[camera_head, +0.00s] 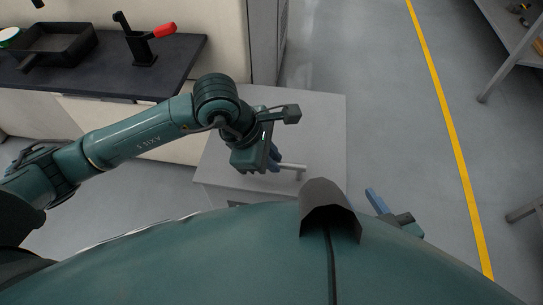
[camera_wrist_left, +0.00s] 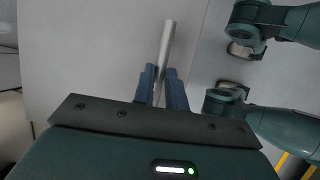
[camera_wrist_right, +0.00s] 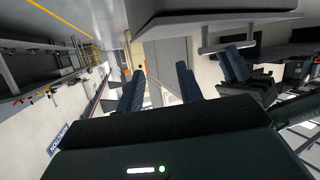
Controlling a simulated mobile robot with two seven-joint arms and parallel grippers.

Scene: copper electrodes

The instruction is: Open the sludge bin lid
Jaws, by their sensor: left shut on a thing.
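The sludge bin is a light grey box in the middle of the head view. Its flat lid (camera_head: 312,120) lies level, with no gap visible. A pale bar handle (camera_head: 291,167) stands at the lid's near side; it also shows in the left wrist view (camera_wrist_left: 167,45). My left gripper (camera_head: 273,160) is shut on the handle, its blue fingers on either side of the bar in the left wrist view (camera_wrist_left: 160,70). My right gripper (camera_wrist_right: 160,72) is open and empty, its fingers well apart; in the head view it is partly hidden behind my own body.
A dark counter (camera_head: 100,68) at the left carries a black tray (camera_head: 55,45) and a stand with a red handle (camera_head: 165,30). A grey workbench (camera_head: 512,30) stands at the right. The floor (camera_head: 400,120) with its yellow line (camera_head: 440,95) is clear right of the bin.

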